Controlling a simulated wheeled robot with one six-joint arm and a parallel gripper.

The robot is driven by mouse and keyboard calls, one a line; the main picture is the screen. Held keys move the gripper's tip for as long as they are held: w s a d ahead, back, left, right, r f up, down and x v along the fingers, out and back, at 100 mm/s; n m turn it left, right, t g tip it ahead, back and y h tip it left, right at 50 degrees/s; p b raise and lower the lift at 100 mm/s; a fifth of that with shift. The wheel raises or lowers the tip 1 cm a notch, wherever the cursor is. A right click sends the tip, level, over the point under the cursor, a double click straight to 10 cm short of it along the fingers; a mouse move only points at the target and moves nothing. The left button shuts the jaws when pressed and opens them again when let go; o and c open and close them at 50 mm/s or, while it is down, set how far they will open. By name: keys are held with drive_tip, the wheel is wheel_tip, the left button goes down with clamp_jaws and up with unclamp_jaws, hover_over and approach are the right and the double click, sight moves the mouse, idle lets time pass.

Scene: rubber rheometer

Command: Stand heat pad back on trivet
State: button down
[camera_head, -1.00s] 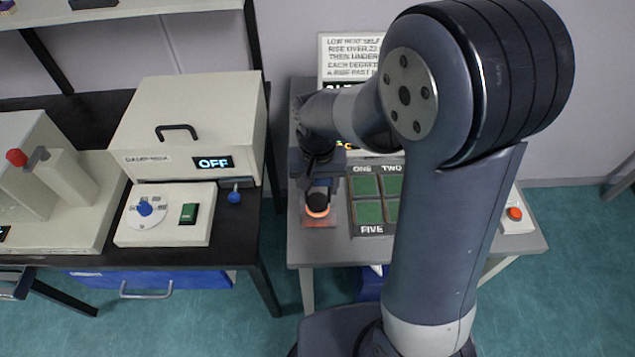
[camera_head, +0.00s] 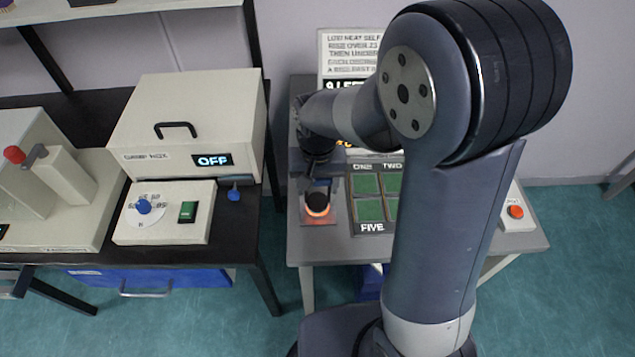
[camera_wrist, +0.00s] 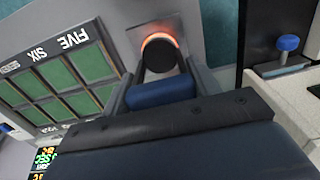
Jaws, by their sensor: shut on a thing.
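The heat pad (camera_head: 317,203) is a dark, round-faced piece with an orange glowing edge and a blue handle, over the reddish trivet (camera_head: 308,219) at the table's left front. In the wrist view the pad's dark body (camera_wrist: 159,62) and glowing rim show beyond the blue handle (camera_wrist: 160,92). My gripper (camera_wrist: 162,90) is shut on this handle, one finger on each side. In the head view my gripper (camera_head: 317,180) is just behind the pad. Whether the pad touches the trivet cannot be told.
A panel of green squares (camera_head: 369,210) lies close to the right of the trivet. A box with an orange button (camera_head: 515,212) is at the table's right. A cream machine showing OFF (camera_head: 185,130) stands on the black bench to the left, with a gap between bench and table.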

drive_tip(key=shift+f, duration=0.25)
drive_tip(key=shift+c, duration=1.9)
unclamp_jaws()
wheel_tip(320, 180, up, 11)
drive_tip(key=shift+f, duration=0.1)
drive_tip(key=shift+f, duration=0.1)
wheel_tip(320, 180, down, 11)
drive_tip(key=shift+r, duration=0.4)
drive_tip(key=shift+f, duration=0.15)
